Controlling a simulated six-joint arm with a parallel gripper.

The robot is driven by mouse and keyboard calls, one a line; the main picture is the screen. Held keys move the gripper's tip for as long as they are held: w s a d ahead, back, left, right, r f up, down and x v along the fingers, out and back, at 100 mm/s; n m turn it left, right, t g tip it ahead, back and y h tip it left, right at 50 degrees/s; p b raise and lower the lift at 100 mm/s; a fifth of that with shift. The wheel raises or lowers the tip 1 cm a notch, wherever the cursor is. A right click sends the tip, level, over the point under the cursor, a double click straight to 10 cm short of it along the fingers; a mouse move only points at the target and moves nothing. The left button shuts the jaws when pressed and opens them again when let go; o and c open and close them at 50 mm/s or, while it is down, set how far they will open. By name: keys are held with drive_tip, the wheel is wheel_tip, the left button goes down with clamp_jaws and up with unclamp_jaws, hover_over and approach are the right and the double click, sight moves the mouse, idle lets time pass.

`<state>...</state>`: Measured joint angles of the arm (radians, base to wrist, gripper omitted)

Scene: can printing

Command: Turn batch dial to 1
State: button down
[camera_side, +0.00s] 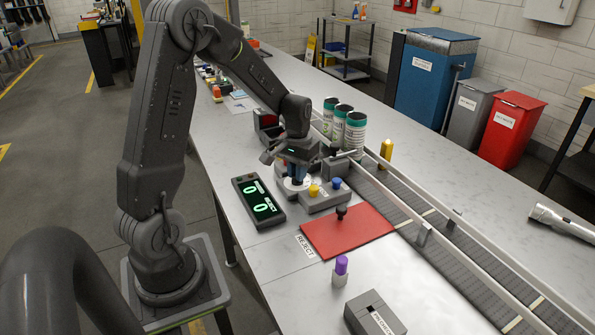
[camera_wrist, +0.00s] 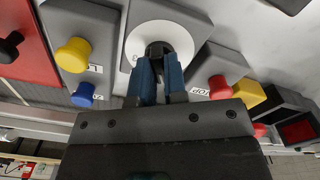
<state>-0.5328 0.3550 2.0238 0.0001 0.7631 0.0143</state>
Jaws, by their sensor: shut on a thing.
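The batch dial shows in the wrist view as a white disc (camera_wrist: 172,38) with a dark knob (camera_wrist: 158,48) at its middle, set on a grey housing. My gripper (camera_wrist: 158,62) has blue fingers shut on the knob. The dial's marks are mostly hidden, so I cannot tell its setting. In the side view my gripper (camera_side: 295,178) reaches down onto the dial, and my wrist hides most of it. A black display (camera_side: 258,201) left of the dial shows green digits that look like 0 and 0, with the word SELECT.
Yellow (camera_side: 314,190) and blue (camera_side: 336,183) buttons stand close beside the dial. A red mat (camera_side: 346,232) with a black knob lies in front. Green-lidded cans (camera_side: 355,132) stand behind, by the conveyor (camera_side: 450,257). A purple-capped bottle (camera_side: 340,270) stands nearer the camera.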

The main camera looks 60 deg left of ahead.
drive_tip(key=shift+m, duration=0.9)
drive_tip(key=c, duration=1.2)
unclamp_jaws()
drive_tip(key=shift+o, duration=0.2)
drive_tip(key=shift+r, duration=0.1)
wheel_tip(320, 180, up, 14)
drive_tip(key=s+d+r+m+t, duration=0.1)
drive_tip(key=s+d+m+t, duration=0.1)
drive_tip(key=s+d, duration=0.5)
drive_tip(key=s+d+r+m+t, duration=0.1)
drive_tip(key=s+d+m+t, duration=0.1)
drive_tip(key=s+d, duration=0.5)
drive_tip(key=d+t, duration=0.1)
drive_tip(key=d, duration=0.5)
drive_tip(key=shift+s+r+t, duration=0.2)
drive_tip(key=shift+s+t, duration=0.1)
drive_tip(key=shift+s, duration=0.1)
